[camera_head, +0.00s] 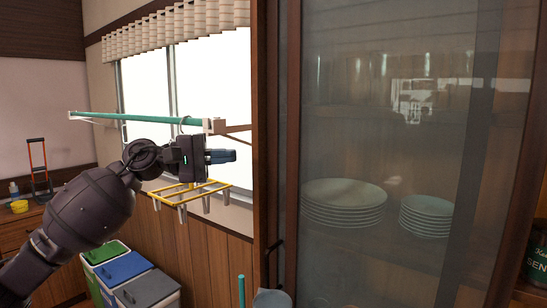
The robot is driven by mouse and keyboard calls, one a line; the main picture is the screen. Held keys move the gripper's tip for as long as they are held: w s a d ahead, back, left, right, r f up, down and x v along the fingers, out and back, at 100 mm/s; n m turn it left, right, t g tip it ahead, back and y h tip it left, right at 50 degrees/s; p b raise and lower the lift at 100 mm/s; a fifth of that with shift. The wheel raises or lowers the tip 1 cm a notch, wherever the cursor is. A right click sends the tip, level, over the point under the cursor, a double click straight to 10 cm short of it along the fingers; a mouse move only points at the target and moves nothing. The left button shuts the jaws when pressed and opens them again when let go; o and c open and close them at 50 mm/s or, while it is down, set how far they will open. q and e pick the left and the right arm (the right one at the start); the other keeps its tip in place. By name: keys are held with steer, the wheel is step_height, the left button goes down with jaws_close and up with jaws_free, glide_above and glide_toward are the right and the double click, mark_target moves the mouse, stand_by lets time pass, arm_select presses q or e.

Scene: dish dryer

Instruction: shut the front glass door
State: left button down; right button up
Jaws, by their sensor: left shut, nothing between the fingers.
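The glass door (385,130) fills the right half of the view, a tall pane in a dark brown wooden frame. A dark curved handle (272,262) shows low near its left upright. Behind the glass stand two stacks of white plates, a larger stack (343,203) and a smaller stack (427,215). I cannot tell how far the door stands open. My left gripper (228,156) is shut and empty, pointing right, in front of the window and left of the cabinet's upright. It appears apart from the door. My right gripper is not in view.
A green drying rod (140,117) and a yellow rack (190,194) are by the window, close around my left gripper. Green, blue and grey bins (125,268) stand below. A green pole (241,291) rises near the cabinet. A dark container (537,256) sits at far right.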

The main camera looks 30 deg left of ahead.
mark_target(289, 148)
arm_select(q)
steer(key=shift+m, duration=0.5)
steer(key=x, duration=0.2)
steer(key=p+x, duration=0.1)
steer(key=x, duration=0.2)
steer(key=r+p+x, duration=0.1)
steer(key=x, duration=0.2)
steer(key=shift+w+d, duration=0.15)
steer(key=shift+w+d+f+p, duration=0.2)
steer(key=shift+w+d+p, duration=0.25)
steer(key=shift+d, duration=0.1)
